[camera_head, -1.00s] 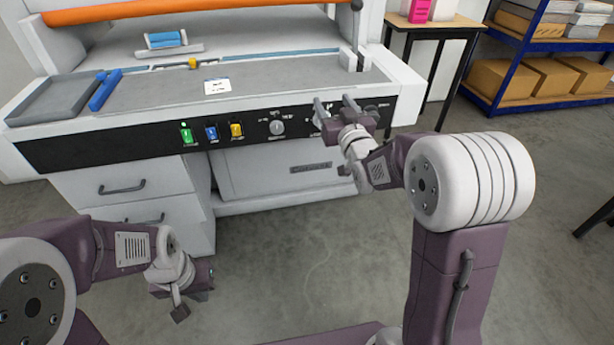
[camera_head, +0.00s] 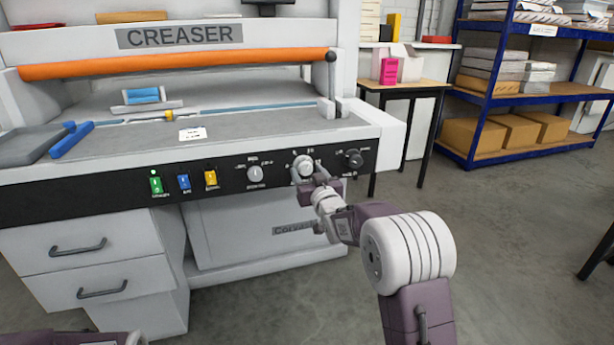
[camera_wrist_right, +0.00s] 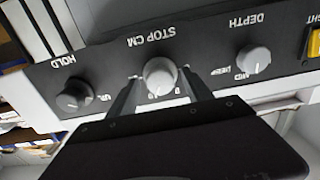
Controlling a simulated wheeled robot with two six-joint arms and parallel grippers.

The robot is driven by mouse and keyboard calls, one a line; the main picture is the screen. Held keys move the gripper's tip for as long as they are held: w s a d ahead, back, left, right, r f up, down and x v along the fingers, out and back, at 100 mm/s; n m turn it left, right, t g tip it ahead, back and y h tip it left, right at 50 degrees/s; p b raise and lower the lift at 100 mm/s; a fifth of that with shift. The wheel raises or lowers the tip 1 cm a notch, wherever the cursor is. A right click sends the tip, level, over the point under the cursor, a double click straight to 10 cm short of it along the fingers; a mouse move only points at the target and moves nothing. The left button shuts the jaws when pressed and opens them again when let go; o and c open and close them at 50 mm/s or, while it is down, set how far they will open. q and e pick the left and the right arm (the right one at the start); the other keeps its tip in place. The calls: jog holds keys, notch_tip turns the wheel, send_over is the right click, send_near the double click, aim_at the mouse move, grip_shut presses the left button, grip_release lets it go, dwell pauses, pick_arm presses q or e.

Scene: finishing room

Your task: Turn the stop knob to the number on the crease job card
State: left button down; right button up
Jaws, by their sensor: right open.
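The white stop knob (camera_head: 303,167) is on the creaser's black front panel. In the right wrist view the same knob (camera_wrist_right: 160,75) sits under the upside-down label "STOP CM". My right gripper (camera_head: 308,177) is at the knob, its jaws open, with one finger on each side of it in the wrist view. Small gaps seem to show; contact cannot be told. A small white card (camera_head: 192,134) lies on the creaser bed; its print is too small to read. Only a bit of my left arm shows at the bottom left; its gripper is out of view.
The depth knob (camera_wrist_right: 254,60) and the black hold knob (camera_wrist_right: 73,95) flank the stop knob. Green (camera_head: 156,184), blue (camera_head: 184,182) and yellow (camera_head: 210,178) switches are further left. A blue shelf rack (camera_head: 530,95) stands at the right; the floor before it is clear.

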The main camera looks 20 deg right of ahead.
jog(key=shift+w, duration=0.45)
grip_shut()
